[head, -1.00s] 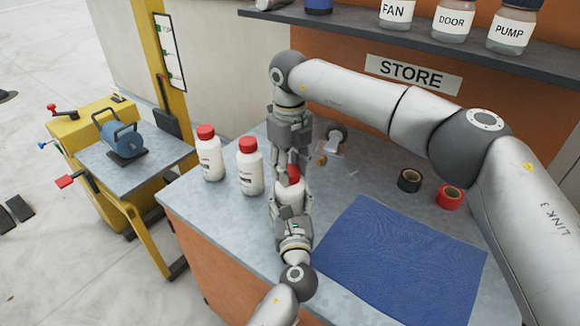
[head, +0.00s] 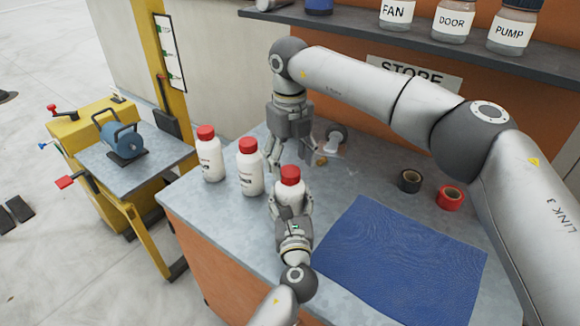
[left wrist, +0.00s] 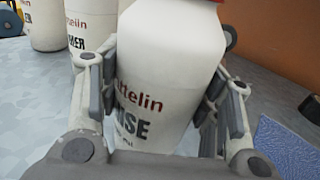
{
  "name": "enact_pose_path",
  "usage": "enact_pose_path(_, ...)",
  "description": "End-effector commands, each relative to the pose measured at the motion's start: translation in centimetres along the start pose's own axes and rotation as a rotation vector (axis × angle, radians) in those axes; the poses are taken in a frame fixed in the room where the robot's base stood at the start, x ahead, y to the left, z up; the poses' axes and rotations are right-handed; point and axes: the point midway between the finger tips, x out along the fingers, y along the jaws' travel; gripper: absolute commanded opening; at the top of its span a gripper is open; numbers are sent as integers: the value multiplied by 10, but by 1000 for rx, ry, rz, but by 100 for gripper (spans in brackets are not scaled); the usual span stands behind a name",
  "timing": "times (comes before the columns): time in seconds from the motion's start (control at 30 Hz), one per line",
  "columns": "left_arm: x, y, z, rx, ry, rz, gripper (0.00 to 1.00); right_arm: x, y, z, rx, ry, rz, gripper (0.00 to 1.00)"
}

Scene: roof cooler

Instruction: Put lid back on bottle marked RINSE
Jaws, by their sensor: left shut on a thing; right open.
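The white bottle (head: 289,196) is upright at the front of the bench. Its label in the left wrist view (left wrist: 150,100) is partly covered and reads "…ISE". A red lid (head: 290,174) sits on its mouth and looks level; whether it is fully tight I cannot tell. My left gripper (head: 291,206) is shut around the bottle's body, one finger on each side, as the left wrist view also shows. My right gripper (head: 289,159) points down, open and empty, just above and behind the lid, apart from it.
Two other white bottles with red lids (head: 249,166) (head: 209,153) stand to the left. Black tape (head: 410,181), red tape (head: 451,197) and a blue mat (head: 405,262) lie right. Small items (head: 333,140) lie behind my right gripper. A shelf with jars (head: 453,20) hangs above.

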Motion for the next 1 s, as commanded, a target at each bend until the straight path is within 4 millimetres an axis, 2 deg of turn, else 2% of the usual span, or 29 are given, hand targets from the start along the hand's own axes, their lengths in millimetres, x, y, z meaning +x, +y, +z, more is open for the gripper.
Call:
enact_pose_path(0.2,0,0,0,-1,1,0,0,-49,0,1,2,-4,-1,64)
enact_pose_path(0.4,0,0,-1,0,1,0,0,-82,0,1,2,-2,0,64)
enact_pose_path(0.6,0,0,0,0,1,0,0,-95,0,0,1,0,0,64)
enact_pose_path(0.87,0,0,0,0,1,0,0,-95,0,0,0,0,0,64)
enact_pose_path(0.9,0,0,0,0,1,0,63,-95,0,0,0,0,0,64)
enact_pose_path(1.0,0,0,0,0,1,0,76,-95,0,0,0,1,0,64)
